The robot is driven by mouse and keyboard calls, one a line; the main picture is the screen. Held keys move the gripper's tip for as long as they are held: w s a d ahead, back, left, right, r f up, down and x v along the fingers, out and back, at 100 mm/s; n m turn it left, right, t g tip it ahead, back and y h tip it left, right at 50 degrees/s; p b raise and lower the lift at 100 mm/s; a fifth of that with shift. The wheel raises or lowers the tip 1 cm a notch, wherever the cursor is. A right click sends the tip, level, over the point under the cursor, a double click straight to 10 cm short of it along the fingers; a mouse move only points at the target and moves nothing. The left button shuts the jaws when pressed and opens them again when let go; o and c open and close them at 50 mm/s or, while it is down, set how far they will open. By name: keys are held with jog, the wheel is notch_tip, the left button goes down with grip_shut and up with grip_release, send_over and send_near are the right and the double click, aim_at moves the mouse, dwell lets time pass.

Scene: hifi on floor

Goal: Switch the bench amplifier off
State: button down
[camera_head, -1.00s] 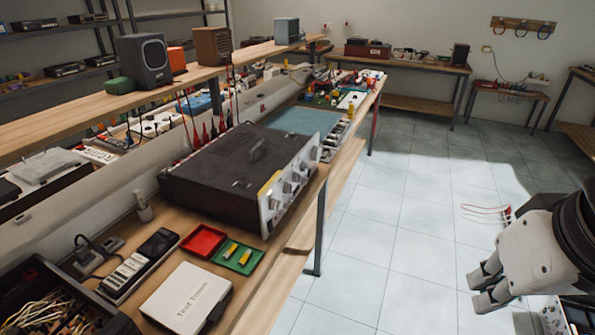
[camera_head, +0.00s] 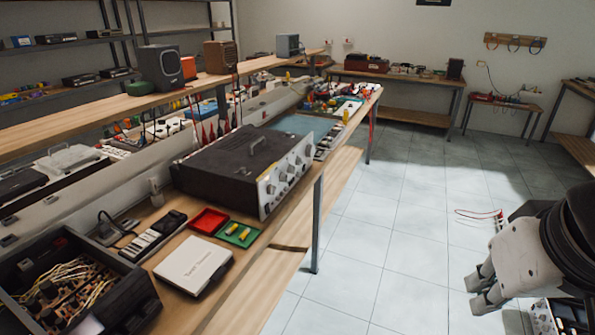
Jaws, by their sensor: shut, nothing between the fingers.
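The bench amplifier (camera_head: 235,172) is a wide black box with a handle on top and a silver front panel (camera_head: 284,182) with several knobs. It stands on the wooden bench, its panel facing right toward the aisle. Its switch is too small to make out. My gripper (camera_head: 476,290) is at the lower right over the floor, shut and empty, well apart from the amplifier and the bench.
A red tray (camera_head: 209,220), a green tray (camera_head: 238,234) with yellow pieces and a white case (camera_head: 194,265) lie in front of the amplifier. A box of wires (camera_head: 75,285) sits at lower left. Red leads (camera_head: 480,214) lie on the floor. The tiled aisle (camera_head: 390,230) is mostly clear.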

aim_at(268, 209)
jog(key=w+a+f+t+y+b, duration=0.1)
jog(key=w+a+f+t+b, duration=0.2)
jog(key=w, duration=0.6)
jog(key=w+a+f+t+b, duration=0.1)
jog(key=w+a+f+b, duration=0.1)
jog(key=w+f+b, duration=0.6)
jog(key=w+a+f+t+y+b, duration=0.1)
jog(key=w+a+f, duration=0.15)
jog(key=w, duration=0.85)
jog(key=w+a+f+m+t+y+b, duration=0.1)
jog(key=w+a+f+t+y+b, duration=0.5)
jog(key=w+a+f+b, duration=0.7)
jog(key=w+a+t+b, duration=0.1)
jog(key=w, duration=0.2)
jog(key=shift+a+f, duration=0.3)
jog(key=shift+a, duration=0.1)
jog(key=shift+w+a+f+b, duration=0.15)
jog(key=shift+w+a, duration=0.35)
jog(key=shift+a, duration=0.85)
jog(key=shift+w+a+f+b, duration=0.2)
jog(key=shift+w+a, duration=0.25)
jog(key=shift+a, duration=0.95)
jog(key=shift+w+a+f+b, duration=0.15)
jog(key=shift+w+a, duration=0.35)
jog(key=shift+a, duration=0.85)
jog(key=shift+a, duration=0.15)
